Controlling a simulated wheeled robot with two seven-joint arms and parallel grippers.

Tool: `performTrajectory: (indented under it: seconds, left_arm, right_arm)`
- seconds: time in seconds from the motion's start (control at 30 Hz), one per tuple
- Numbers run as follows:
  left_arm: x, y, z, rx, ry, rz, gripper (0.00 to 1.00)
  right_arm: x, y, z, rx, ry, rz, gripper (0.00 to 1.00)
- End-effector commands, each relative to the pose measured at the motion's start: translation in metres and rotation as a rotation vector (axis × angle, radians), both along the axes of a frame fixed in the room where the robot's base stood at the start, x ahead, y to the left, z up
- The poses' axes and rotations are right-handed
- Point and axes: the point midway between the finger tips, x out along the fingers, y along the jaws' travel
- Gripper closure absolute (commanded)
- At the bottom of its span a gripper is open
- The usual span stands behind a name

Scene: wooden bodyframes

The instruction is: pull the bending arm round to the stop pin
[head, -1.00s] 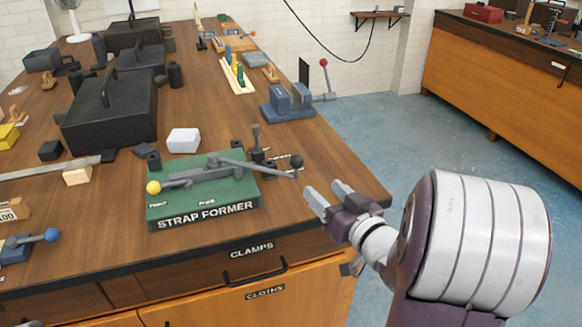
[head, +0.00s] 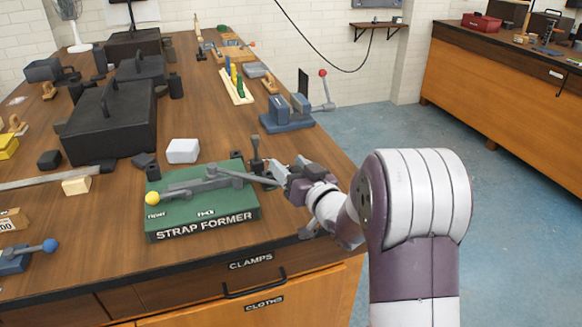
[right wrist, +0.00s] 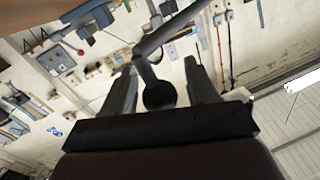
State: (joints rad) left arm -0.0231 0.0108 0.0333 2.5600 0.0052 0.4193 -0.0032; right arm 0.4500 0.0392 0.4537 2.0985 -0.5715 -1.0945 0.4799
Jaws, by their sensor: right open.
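The green strap former (head: 205,212) sits near the bench's front right corner. Its grey bending arm (head: 240,177) reaches right from the pivot, over the base's right edge. My right gripper (head: 284,172) is at the arm's outer end and hides the knob in the head view. In the right wrist view, the dark round knob (right wrist: 160,95) lies between the two open fingers (right wrist: 163,85), with gaps visible on both sides. A dark upright post (head: 256,152) stands behind the arm; I cannot tell if it is the stop pin. My left gripper is out of view.
A yellow ball (head: 152,198) is at the former's left end. A white block (head: 182,151) and a black toolbox (head: 112,122) stand behind. A blue vise (head: 288,112) is at the bench's right edge. Open floor lies to the right.

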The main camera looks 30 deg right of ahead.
Motion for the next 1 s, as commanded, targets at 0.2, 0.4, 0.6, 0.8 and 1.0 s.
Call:
performTrajectory:
  seconds: [0.2,0.4,0.6,0.8,1.0]
  left_arm:
    - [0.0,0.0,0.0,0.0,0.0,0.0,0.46]
    - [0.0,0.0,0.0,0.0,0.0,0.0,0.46]
    - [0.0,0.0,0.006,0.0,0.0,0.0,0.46]
    - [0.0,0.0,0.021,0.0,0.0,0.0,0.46]
    - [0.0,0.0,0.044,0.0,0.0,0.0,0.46]
  right_arm:
    - [0.0,0.0,0.0,0.0,0.0,0.0,0.84]
    - [0.0,0.0,0.0,0.0,0.0,0.001,1.0]
    - [0.005,-0.006,0.001,0.0,0.001,0.034,1.0]
    - [0.022,-0.02,0.004,-0.001,0.001,0.142,1.0]
    - [0.047,-0.033,0.006,-0.001,0.0,0.307,1.0]
